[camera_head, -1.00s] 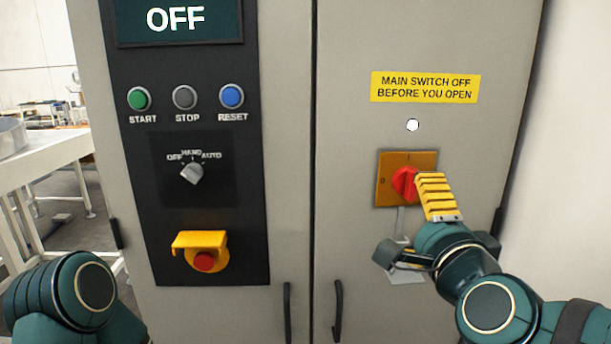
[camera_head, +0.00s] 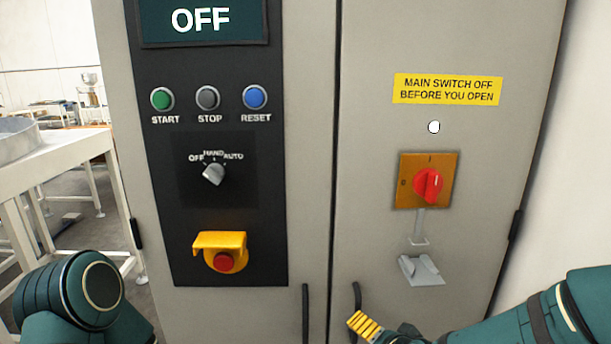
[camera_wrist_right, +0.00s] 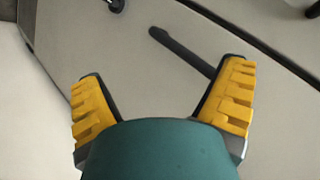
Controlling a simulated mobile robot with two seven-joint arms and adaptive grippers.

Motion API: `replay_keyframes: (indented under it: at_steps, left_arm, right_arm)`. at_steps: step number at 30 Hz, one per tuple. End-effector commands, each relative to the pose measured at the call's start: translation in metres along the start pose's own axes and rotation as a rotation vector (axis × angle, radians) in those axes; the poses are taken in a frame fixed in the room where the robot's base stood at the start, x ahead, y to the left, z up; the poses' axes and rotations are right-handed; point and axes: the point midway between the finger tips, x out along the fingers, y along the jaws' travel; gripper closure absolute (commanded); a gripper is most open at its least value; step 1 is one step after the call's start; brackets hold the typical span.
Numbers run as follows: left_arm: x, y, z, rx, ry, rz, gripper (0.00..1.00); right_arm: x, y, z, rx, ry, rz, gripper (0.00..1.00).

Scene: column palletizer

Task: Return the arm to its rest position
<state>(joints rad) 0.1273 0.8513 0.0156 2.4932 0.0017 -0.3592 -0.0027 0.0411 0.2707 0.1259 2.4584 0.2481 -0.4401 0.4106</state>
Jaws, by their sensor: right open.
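My right arm comes in low from the right in the head view. Its gripper (camera_head: 366,326) is at the bottom edge, below the main switch and near the right door handle, with only one yellow finger clear. In the right wrist view the gripper (camera_wrist_right: 163,100) has its two yellow fingers spread apart with nothing between them. The cabinet's grey door lies behind them. The red main switch (camera_head: 428,186) on its orange plate is clear of the gripper. My left arm shows at the lower left of the head view; its gripper is out of view.
The grey cabinet (camera_head: 370,240) fills the middle. Its black panel holds buttons, a selector knob (camera_head: 214,175) and a red stop button (camera_head: 224,261) under a yellow guard. Dark handles (camera_head: 357,297) stick out low on the doors. A white table (camera_head: 60,165) stands at left.

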Motion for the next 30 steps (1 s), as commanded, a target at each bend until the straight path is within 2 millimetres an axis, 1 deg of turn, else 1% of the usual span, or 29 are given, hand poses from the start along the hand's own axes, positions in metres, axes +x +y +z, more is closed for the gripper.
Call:
replay_keyframes:
  at_steps: [1, 2, 3, 5, 6, 8, 9, 12, 15, 18, 20, 30]
  left_arm:
    - [0.000, 0.000, 0.000, 0.000, 0.000, 0.000, 1.00]
    - [0.000, 0.000, 0.000, 0.000, 0.000, 0.000, 1.00]
    - [0.000, 0.000, 0.000, 0.000, 0.000, 0.000, 1.00]
    - [0.000, 0.000, 0.000, 0.000, 0.000, 0.000, 1.00]
    - [0.000, 0.000, 0.000, 0.000, 0.000, 0.000, 1.00]
    - [0.000, 0.000, 0.000, 0.000, 0.000, 0.000, 1.00]
    - [0.000, 0.000, 0.000, 0.000, 0.000, 0.000, 1.00]
    - [0.000, 0.000, 0.000, 0.000, 0.000, 0.000, 1.00]
    - [0.000, 0.000, 0.000, 0.000, 0.000, 0.000, 1.00]
    - [0.000, 0.000, 0.000, 0.000, 0.000, 0.000, 1.00]
    - [0.000, 0.000, 0.000, 0.000, 0.000, 0.000, 1.00]
    - [0.000, 0.000, 0.000, 0.000, 0.000, 0.000, 1.00]
  right_arm:
    - [0.015, 0.022, 0.020, -0.046, -0.062, 0.045, 0.07]
    - [0.021, 0.034, 0.031, -0.078, -0.097, 0.067, 0.07]
    - [0.029, 0.050, 0.046, -0.118, -0.143, 0.095, 0.07]
    - [0.039, 0.074, 0.069, -0.179, -0.218, 0.133, 0.07]
    - [0.044, 0.091, 0.086, -0.221, -0.272, 0.155, 0.07]
    - [0.050, 0.115, 0.110, -0.278, -0.350, 0.183, 0.07]
    - [0.051, 0.129, 0.125, -0.314, -0.400, 0.197, 0.07]
    - [0.052, 0.161, 0.158, -0.390, -0.511, 0.220, 0.07]
    - [0.050, 0.182, 0.181, -0.442, -0.593, 0.229, 0.07]
    - [0.047, 0.193, 0.194, -0.471, -0.639, 0.232, 0.07]
    - [0.046, 0.197, 0.198, -0.480, -0.653, 0.232, 0.07]
    - [0.046, 0.197, 0.199, -0.483, -0.655, 0.232, 0.07]
